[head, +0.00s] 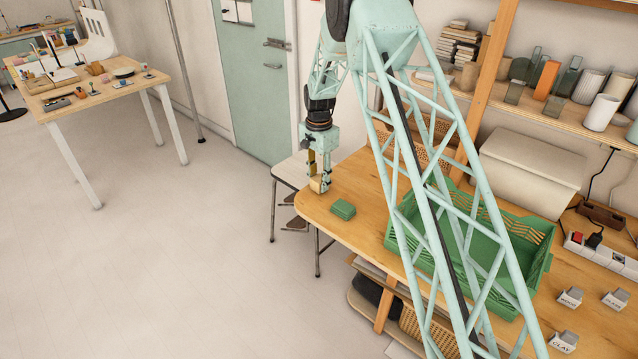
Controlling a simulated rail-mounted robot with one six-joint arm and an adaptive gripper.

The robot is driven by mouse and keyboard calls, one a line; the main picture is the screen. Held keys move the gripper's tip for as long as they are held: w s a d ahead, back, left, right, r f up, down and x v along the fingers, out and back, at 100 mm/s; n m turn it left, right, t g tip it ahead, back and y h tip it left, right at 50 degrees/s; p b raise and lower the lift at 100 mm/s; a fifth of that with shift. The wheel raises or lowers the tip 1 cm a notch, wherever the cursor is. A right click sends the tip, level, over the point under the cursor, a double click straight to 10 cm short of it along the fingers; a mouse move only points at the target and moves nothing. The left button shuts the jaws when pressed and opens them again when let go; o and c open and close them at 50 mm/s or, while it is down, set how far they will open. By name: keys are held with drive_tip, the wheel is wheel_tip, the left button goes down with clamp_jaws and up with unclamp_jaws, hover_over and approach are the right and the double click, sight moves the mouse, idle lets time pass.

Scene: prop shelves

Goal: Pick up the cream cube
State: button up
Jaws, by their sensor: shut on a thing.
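My gripper (320,183) points down at the left end of the wooden table, its fingertips close to the tabletop. It is shut on the cream cube (316,186), a small pale block that shows only partly between the fingers. Whether the cube touches the tabletop is too small to tell.
A small green block (342,209) lies on the table (370,183) just right of my gripper. A green crate (540,262) stands farther right, partly hidden behind my arm. Labelled small blocks (563,342) and a power strip (600,257) lie at the right. A stool (288,172) stands beyond the table's left end.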

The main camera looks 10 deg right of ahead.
sight(319, 178)
drive_tip(key=shift+r+p, duration=0.3)
drive_tip(key=shift+r, duration=1.25)
drive_tip(key=s, duration=0.4)
drive_tip(key=s+r, duration=0.1)
drive_tip(key=s, duration=0.4)
drive_tip(key=s+p, duration=0.1)
drive_tip(key=s, duration=0.4)
drive_tip(key=shift+s+r, duration=0.1)
drive_tip(key=shift+r, duration=0.1)
drive_tip(key=shift+s, duration=0.9)
drive_tip(key=shift+s, duration=0.1)
